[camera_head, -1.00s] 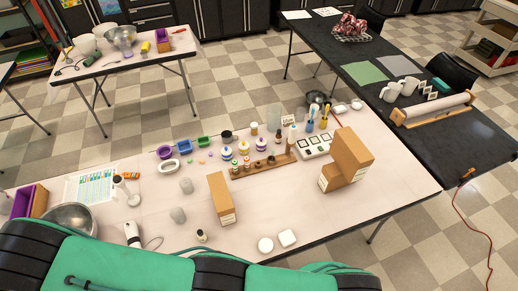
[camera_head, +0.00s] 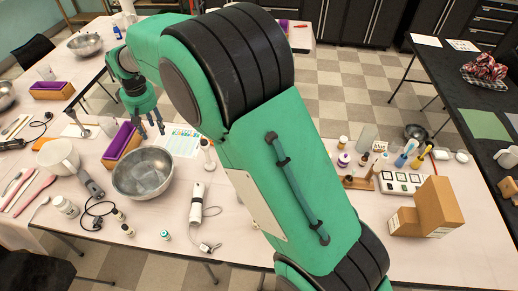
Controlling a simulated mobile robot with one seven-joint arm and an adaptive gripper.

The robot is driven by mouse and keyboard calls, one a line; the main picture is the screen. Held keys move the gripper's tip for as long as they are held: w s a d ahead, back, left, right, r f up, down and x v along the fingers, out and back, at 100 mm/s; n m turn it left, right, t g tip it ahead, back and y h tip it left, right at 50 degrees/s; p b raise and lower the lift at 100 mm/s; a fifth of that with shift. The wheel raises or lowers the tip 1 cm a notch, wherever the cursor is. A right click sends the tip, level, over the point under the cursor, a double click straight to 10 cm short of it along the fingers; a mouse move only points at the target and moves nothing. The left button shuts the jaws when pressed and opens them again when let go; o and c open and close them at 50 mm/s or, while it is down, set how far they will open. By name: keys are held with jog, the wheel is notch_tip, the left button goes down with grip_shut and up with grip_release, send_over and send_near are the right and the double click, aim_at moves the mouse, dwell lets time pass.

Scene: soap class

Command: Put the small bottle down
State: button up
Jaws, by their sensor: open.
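My gripper (camera_head: 151,130) is open, with its dark fingers pointing down and nothing visible between them. It is above the table's left part, behind the metal bowl and beside the purple bin. Small bottles stand near the front edge: one with a teal marking (camera_head: 165,235), one with a dark cap (camera_head: 128,230) and another dark-capped one (camera_head: 118,214). They are apart from my gripper. I cannot tell which one the task means. My green arm hides the middle of the table.
A white handheld device (camera_head: 197,202) with a cord lies right of the bowl. Cardboard boxes (camera_head: 437,206) stand at the right.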

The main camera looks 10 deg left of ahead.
jog(key=w+d+r+m, duration=0.1)
jog(key=w+d+r, duration=0.1)
jog(key=d+r, duration=0.65)
jog(key=w+d+r+m, duration=0.2)
jog(key=d+r, duration=0.3)
jog(key=d, duration=0.6)
jog(key=s+d+r+m+t, duration=0.1)
jog(key=s+d+r, duration=0.2)
jog(key=d, duration=0.6)
jog(key=s+d+r+m+t, duration=0.1)
jog(key=s+d+r+m, duration=0.2)
jog(key=d, duration=0.7)
jog(key=s+d+r+t, duration=0.1)
jog(key=s+d+r, duration=0.25)
jog(key=d, duration=0.55)
jog(key=s+d+f+m, duration=0.1)
jog(key=s+d+m, duration=0.1)
jog(key=s+d, duration=0.8)
jog(key=s+d+f+m+t+h, duration=0.1)
jog(key=s+d+f+m, duration=0.1)
jog(key=s+d, duration=0.8)
jog(key=shift+s+d+f+m+t, duration=0.3)
jog(key=shift+s+m, duration=0.15)
jog(key=shift+m, duration=0.05)
notch_tip(320, 180, down, 6)
jog(key=b, duration=0.5)
jog(key=shift+r+b, duration=0.2)
jog(key=shift+b, duration=0.15)
